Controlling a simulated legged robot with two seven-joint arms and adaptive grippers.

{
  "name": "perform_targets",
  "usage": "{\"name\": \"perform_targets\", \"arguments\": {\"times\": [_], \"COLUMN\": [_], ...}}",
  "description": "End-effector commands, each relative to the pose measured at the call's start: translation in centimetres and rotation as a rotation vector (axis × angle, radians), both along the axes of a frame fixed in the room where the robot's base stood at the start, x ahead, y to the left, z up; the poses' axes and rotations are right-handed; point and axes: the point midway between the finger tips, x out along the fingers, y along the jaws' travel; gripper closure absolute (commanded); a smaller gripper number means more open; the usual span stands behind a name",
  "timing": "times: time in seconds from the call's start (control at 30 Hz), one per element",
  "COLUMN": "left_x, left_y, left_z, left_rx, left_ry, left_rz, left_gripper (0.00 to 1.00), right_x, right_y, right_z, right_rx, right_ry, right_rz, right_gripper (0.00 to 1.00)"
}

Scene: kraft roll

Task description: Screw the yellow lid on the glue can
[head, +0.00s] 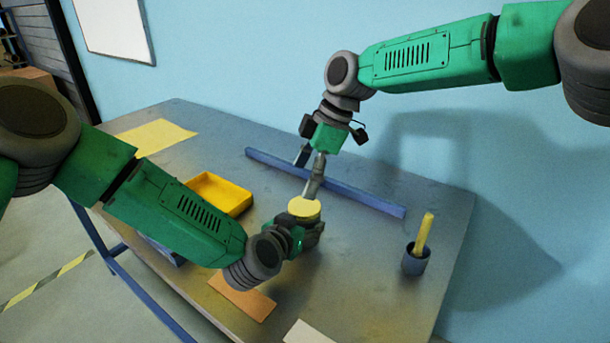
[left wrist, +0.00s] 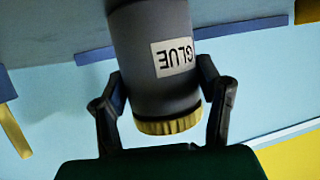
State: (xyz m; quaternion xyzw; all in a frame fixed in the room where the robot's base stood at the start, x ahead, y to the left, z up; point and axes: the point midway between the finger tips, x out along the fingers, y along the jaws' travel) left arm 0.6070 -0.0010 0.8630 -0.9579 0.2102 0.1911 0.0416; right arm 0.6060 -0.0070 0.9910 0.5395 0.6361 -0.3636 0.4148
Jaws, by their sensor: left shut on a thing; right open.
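The dark grey glue can (left wrist: 150,40) carries a white "GLUE" label, which appears upside down in the left wrist view. The yellow ribbed lid (left wrist: 170,125) sits on the can's top end, at the bottom of that view. In the head view the lid (head: 304,207) shows as a pale yellow disc, and the can is mostly hidden below it. My left gripper (head: 303,238) is shut around the can's sides, its fingers on either side in the left wrist view. My right gripper (head: 310,174) is open, pointing down close to the lid's far side; whether it touches is unclear.
A blue bar (head: 360,195) lies behind the can. A yellow tray (head: 205,181) is at left, partly behind my left arm. A grey cup (head: 415,263) holding a yellow stick (head: 424,232) stands at right. Flat orange (head: 242,298), white (head: 306,333) and yellow (head: 153,137) sheets lie on the table.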

Motion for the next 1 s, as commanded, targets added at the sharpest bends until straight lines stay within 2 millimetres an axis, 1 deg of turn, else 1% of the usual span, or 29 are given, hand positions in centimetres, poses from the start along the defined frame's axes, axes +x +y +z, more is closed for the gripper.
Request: {"name": "perform_targets", "arguments": {"times": [0.2, 0.23, 0.27, 0.3, 0.57, 0.67, 0.77, 1.0], "left_x": [0.0, 0.0, 0.0, 0.0, -0.1, -0.6, -1.7, -6.0], "left_y": [0.0, 0.0, 0.0, 0.0, 0.0, 0.2, 0.8, 2.8], "left_z": [0.0, 0.0, 0.0, 0.0, 0.1, 0.3, 0.8, 2.8], "left_rx": [0.0, 0.0, 0.0, 0.0, 0.0, 0.0, 0.001, 0.001], "left_ry": [-0.001, -0.001, -0.001, -0.001, -0.001, 0.0, -0.001, 0.001], "left_rz": [0.0, 0.0, 0.0, 0.0, 0.0, -0.001, -0.002, -0.002], "left_gripper": [1.0, 0.34, 0.23, 0.16, 0.16, 0.16, 0.16, 0.16], "right_x": [0.0, 0.0, 0.0, 0.0, 0.0, 0.0, 0.0, 0.0], "right_y": [0.0, 0.0, 0.0, 0.0, 0.0, 0.0, 0.0, 0.0], "right_z": [0.0, 0.0, 0.0, 0.0, 0.0, 0.0, 0.0, 0.0], "right_rx": [0.0, 0.0, 0.0, 0.0, 0.0, 0.0, 0.0, 0.0], "right_ry": [0.0, 0.0, 0.0, 0.0, -0.001, -0.001, -0.001, -0.001], "right_rz": [0.0, 0.0, 0.0, 0.0, 0.0, 0.0, 0.0, 0.0], "right_gripper": [0.16, 0.16, 0.16, 0.16, 0.16, 0.16, 0.16, 0.16]}}
